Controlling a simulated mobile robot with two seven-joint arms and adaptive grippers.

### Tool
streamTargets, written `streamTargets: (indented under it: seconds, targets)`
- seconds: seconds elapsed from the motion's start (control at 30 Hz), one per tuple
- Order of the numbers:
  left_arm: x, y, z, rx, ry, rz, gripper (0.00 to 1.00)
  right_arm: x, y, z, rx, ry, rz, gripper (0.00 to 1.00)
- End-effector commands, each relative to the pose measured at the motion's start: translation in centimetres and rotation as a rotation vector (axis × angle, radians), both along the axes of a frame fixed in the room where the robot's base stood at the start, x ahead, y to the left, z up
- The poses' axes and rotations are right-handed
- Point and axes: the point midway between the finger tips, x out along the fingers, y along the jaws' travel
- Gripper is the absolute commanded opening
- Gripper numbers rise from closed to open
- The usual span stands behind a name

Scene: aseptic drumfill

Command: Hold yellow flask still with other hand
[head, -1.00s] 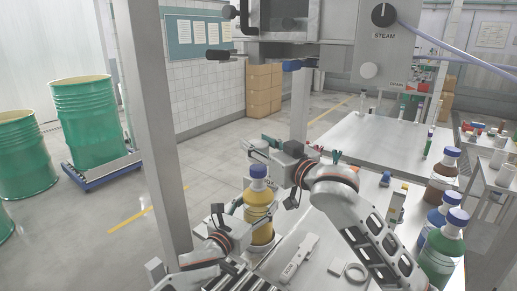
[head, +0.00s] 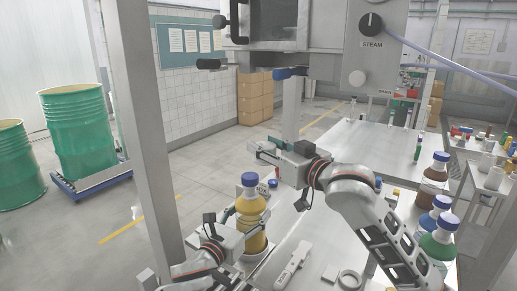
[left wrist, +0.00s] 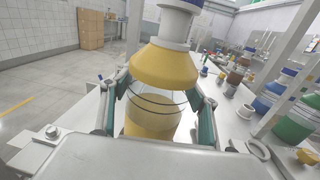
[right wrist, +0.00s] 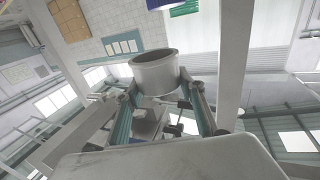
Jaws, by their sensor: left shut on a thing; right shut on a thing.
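The yellow flask (head: 251,212) with a blue cap (head: 249,180) stands upright at the near left of the steel table. My left gripper (head: 238,226) is shut around its body; in the left wrist view the teal fingers flank the yellow flask (left wrist: 152,118) below its sloping shoulder. My right gripper (head: 266,152) is above and slightly right of the blue cap, apart from it. In the right wrist view, its fingers are shut on a grey hollow cylindrical piece (right wrist: 154,73). That piece is hard to make out in the head view.
Several capped bottles, one of them green (head: 438,243), stand at the table's right. A white ring (head: 350,279) and a pale flat tool (head: 293,262) lie near the front. A steel post (head: 150,150) rises left of the flask. The steam unit (head: 370,45) hangs above.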

Motion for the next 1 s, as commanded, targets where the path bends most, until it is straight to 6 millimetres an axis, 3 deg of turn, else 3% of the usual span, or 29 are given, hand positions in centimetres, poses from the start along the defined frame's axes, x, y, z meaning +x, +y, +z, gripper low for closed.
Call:
streamTargets:
  seconds: [0.03,0.5,0.9,0.93,1.0]
  targets:
    - [-0.1,0.1,-1.2,0.010,0.016,0.003,0.29,-0.1,-0.4,0.2,0.000,-0.001,-0.001,0.10]
    - [-0.1,0.1,-1.2,0.010,0.016,0.003,0.29,-0.6,-3.4,1.6,-0.002,-0.001,-0.001,0.10]
    - [-0.1,0.1,-1.2,0.010,0.016,0.003,0.29,-0.8,-3.9,2.0,0.001,-0.001,0.000,0.10]
    - [-0.1,0.1,-1.2,0.010,0.016,0.003,0.68,-0.7,-3.9,2.0,0.001,-0.001,0.000,0.10]
    - [-0.1,0.1,-1.1,0.009,0.014,0.003,0.80,-0.8,-3.9,2.0,0.001,-0.001,0.000,0.10]
